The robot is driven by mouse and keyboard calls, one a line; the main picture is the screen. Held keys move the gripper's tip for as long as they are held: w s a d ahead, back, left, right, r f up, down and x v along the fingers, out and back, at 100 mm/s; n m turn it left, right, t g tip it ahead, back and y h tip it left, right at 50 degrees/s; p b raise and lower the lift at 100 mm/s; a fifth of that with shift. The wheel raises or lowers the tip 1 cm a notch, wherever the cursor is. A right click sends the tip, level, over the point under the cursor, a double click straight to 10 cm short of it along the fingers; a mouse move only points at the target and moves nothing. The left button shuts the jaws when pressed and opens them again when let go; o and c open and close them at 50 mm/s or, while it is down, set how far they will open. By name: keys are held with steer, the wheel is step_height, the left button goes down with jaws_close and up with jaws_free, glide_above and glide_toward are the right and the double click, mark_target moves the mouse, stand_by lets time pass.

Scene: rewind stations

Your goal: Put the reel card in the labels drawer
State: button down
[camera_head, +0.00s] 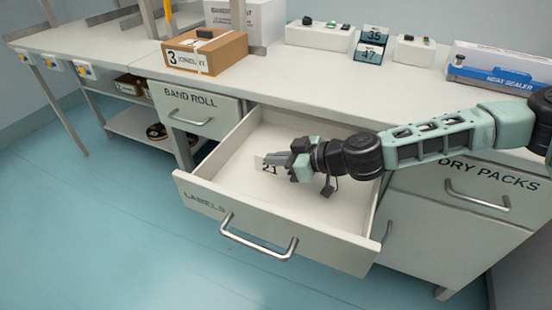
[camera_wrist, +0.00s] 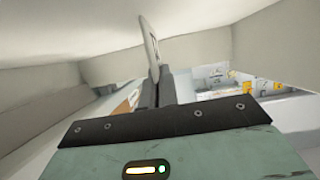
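The labels drawer (camera_head: 205,192) is pulled open in the head view, with its white interior showing. A small white reel card (camera_head: 268,164) marked 21 is at the tip of my gripper (camera_head: 284,161), over the inside of the open drawer. In the wrist view the reel card (camera_wrist: 150,47) stands up nearly edge-on between my two closed-up fingers (camera_wrist: 158,88). My gripper is shut on it. The fingers hide part of the card, and I cannot tell whether it touches the drawer floor.
The band roll drawer (camera_head: 196,112) is shut at left, and the dry packs drawer (camera_head: 485,186) is shut at right. Cards marked 35 (camera_head: 374,34) and 47 (camera_head: 368,53) stand on the bench (camera_head: 300,75). A brown box (camera_head: 203,52) sits at its left. The drawer floor looks clear.

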steer(key=c, duration=1.7)
jaws_free()
steer(key=shift+v, duration=3.75)
steer(key=shift+r+p, duration=0.15)
steer(key=shift+p, duration=0.15)
